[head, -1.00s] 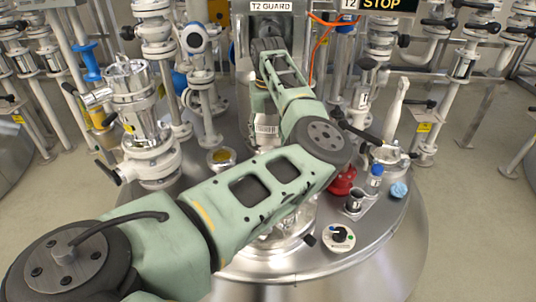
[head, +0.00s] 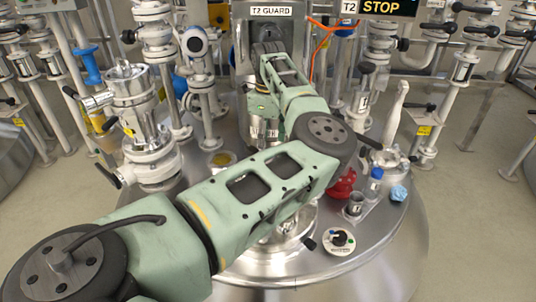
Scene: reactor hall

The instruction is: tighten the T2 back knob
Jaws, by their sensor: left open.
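My left arm comes in from the lower left and reaches over a steel vessel lid (head: 375,235). It bends at the elbow and runs back to a wrist in front of the panel labelled T2 GUARD (head: 271,11). My left gripper (head: 264,132) hangs below that wrist, over the lid. It is open, but its fingertips are mostly hidden behind my own arm. I cannot pick out the T2 back knob; the arm covers the middle of the lid. My right gripper is not in view.
A small dial panel (head: 339,241), a red part (head: 342,183), a blue-capped bottle (head: 375,179) and a crumpled blue cloth (head: 398,193) are on the lid's right side. A metal valve assembly (head: 140,125) stands on the left. Pipework (head: 465,65) lines the back.

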